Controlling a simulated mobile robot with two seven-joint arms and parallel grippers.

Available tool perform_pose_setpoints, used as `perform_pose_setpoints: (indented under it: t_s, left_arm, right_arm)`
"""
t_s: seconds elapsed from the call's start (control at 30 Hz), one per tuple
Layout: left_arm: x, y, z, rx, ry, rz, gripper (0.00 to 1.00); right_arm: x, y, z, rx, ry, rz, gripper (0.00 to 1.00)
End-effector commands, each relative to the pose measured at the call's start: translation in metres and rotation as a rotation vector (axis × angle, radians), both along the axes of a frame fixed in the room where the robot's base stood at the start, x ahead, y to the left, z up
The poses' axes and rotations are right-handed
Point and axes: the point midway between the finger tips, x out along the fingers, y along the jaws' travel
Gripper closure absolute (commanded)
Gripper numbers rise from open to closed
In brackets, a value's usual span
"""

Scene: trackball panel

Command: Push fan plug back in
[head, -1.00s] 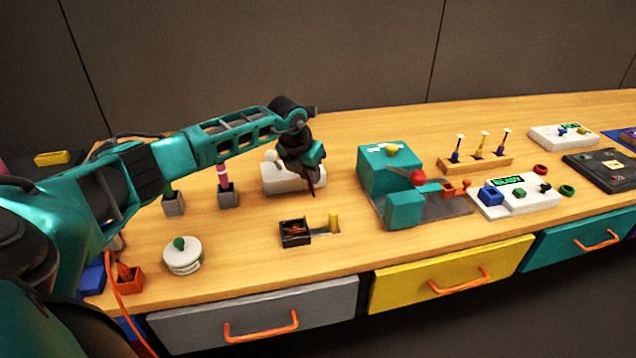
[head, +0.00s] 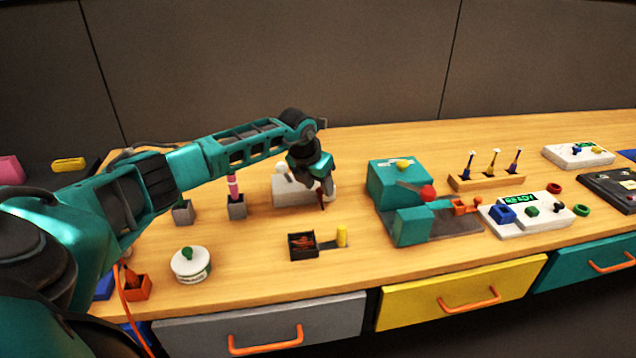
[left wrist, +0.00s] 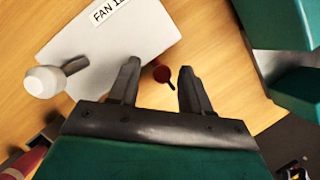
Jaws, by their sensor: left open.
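A white box with a "FAN 12" label (left wrist: 108,38) sits on the table; it also shows in the head view (head: 292,193), partly behind my left gripper. A small red round piece with a short dark pin (left wrist: 161,73), which looks like the fan plug, shows beside the box, between my fingers in the picture. My left gripper (left wrist: 152,85) is open and points down; in the head view (head: 323,198) it hangs at the box's right end. No finger visibly touches the red piece. Its height over the table, and any socket, I cannot make out. My right gripper is not in view.
A teal machine with a red ball (head: 428,193) stands close to the right of my left gripper. Stands with upright pieces (head: 236,207) are at left. Bare table lies behind the box.

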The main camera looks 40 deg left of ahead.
Motion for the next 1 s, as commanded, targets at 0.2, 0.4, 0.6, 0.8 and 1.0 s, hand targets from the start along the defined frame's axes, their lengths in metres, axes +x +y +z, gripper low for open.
perform_pose_setpoints:
  t_s: [0.2, 0.4, 0.6, 0.8, 1.0]
  left_arm:
    - [-0.005, -0.001, 0.012, 0.0, -0.001, -0.002, 0.52]
    - [-0.02, -0.001, 0.05, 0.003, -0.003, -0.001, 0.52]
    - [-0.036, -0.002, 0.089, 0.002, -0.004, -0.001, 0.52]
    - [-0.046, -0.003, 0.113, 0.0, -0.003, 0.0, 0.52]
    - [-0.05, -0.004, 0.12, 0.0, -0.001, 0.0, 0.52]
  right_arm:
    - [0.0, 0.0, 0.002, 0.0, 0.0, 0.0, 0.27]
    - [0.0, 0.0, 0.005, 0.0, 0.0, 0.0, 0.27]
    - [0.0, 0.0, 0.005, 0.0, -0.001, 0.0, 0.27]
    - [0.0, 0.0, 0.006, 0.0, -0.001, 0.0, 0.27]
    - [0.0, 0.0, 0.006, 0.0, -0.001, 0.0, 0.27]
